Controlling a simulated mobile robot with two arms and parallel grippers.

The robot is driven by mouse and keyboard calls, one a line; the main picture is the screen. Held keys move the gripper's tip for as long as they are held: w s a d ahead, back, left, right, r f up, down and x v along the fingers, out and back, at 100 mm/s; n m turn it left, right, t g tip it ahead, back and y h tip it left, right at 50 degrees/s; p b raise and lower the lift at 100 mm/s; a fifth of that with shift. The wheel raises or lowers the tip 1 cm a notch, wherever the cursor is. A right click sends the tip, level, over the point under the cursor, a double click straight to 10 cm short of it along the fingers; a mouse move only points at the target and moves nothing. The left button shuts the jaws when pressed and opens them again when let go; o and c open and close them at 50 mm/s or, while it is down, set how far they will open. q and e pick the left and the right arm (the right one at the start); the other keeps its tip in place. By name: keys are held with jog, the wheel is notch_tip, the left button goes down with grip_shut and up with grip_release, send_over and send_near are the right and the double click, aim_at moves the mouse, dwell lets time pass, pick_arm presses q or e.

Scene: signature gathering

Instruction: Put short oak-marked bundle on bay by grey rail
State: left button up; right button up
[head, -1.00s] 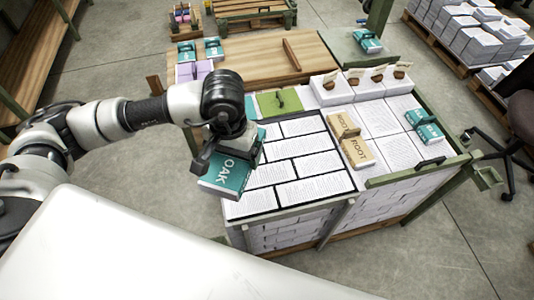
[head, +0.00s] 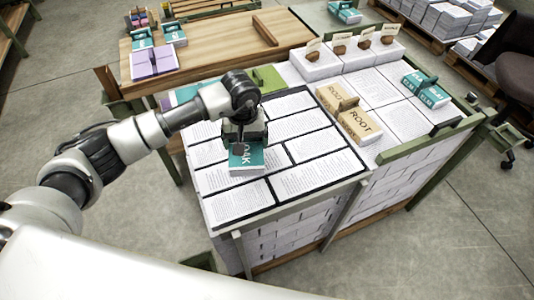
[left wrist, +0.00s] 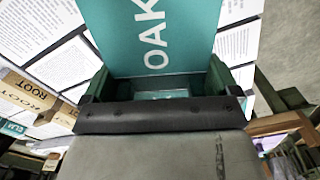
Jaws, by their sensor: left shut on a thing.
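The teal bundle marked OAK (head: 246,160) is held by my left gripper (head: 244,146) over the dark-framed layout of printed sheets. In the left wrist view the OAK bundle (left wrist: 165,40) fills the top middle, between the jaws (left wrist: 158,88). I cannot tell whether its underside touches the sheets. A grey-green rail (head: 425,138) runs along the right edge of the stacked table. A teal bundle (head: 425,90) lies on white sheets near that rail. My right gripper is not in view.
Tan ROOT bundles (head: 358,127) lie right of the framed sheets. White blocks with brown-handled stamps (head: 365,47) stand along the back. A wooden table (head: 210,50) holds purple and teal bundles (head: 153,61) behind left. A chair (head: 510,65) stands at the right.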

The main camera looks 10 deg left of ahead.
aim_at(248, 151)
pick_arm(q)
jog(key=w+d+r+n+b, duration=0.2)
jog(key=w+d+n+b, duration=0.3)
jog(key=w, duration=0.4)
jog(key=shift+m, duration=0.7)
jog(key=s+a+f+p, duration=0.1)
jog(key=s+f, duration=0.1)
jog(key=s, duration=0.1)
jog(key=s+a+f+p, duration=0.1)
jog(key=s+a+f, duration=0.1)
jog(key=s, duration=0.1)
jog(key=s+a+f+p, duration=0.1)
jog(key=s+f, duration=0.1)
jog(key=s, duration=0.1)
jog(key=shift+s+a, duration=0.2)
jog(key=shift+a, duration=0.1)
jog(key=shift+s+f, duration=0.1)
jog(key=shift+f, duration=0.15)
notch_tip(248, 151, down, 4)
jog(key=shift+r, duration=0.1)
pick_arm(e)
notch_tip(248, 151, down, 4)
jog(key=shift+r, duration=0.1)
